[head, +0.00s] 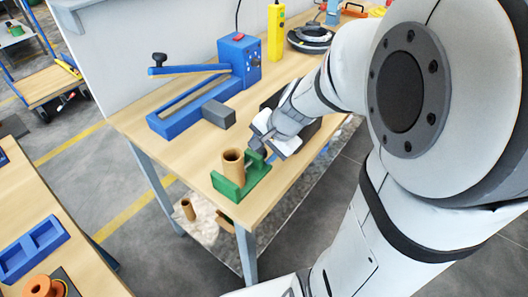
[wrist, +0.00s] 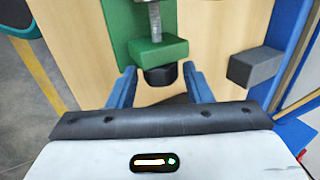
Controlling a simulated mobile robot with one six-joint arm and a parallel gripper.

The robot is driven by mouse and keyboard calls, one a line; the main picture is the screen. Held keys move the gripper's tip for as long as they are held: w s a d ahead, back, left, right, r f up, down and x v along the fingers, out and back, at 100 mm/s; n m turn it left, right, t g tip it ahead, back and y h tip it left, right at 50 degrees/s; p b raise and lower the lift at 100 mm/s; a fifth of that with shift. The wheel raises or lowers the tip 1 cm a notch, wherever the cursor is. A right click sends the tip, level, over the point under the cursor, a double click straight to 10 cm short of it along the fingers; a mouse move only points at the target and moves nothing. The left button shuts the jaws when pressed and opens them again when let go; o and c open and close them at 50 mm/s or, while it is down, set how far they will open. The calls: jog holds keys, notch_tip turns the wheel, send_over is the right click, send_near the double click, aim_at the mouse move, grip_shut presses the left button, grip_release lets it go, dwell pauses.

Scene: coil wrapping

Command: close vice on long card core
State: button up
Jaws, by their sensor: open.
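The brown card core (head: 232,163) stands upright in the green vice (head: 243,184) near the table's front corner. In the wrist view, the vice (wrist: 158,48) shows its green block with a grey threaded screw and a dark knob (wrist: 160,76) at the near end. My gripper (head: 262,143) is at the vice's far right side in the head view. In the wrist view, my gripper (wrist: 160,70) is open, with one blue finger on each side of the knob and gaps visible. The core is not seen in the wrist view, and my gripper hides the knob in the head view.
A grey block (head: 219,114) and a blue lever machine (head: 238,62) stand behind the vice. A yellow control box (head: 276,32) and a dark round turntable (head: 310,38) are farther back. Another short core (head: 188,209) is on the lower shelf. A blue tray (head: 33,248) lies on the left table.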

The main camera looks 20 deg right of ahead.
dwell(0.3)
jog(key=shift+d+f+t+b, duration=0.1)
jog(key=shift+f+t+b, duration=0.25)
jog(key=shift+b, duration=0.7)
jog(key=shift+y+b, duration=0.3)
jog(key=shift+b, duration=0.15)
jog(key=shift+s+r, duration=0.1)
jog(key=shift+r, duration=0.25)
jog(key=shift+f, duration=0.1)
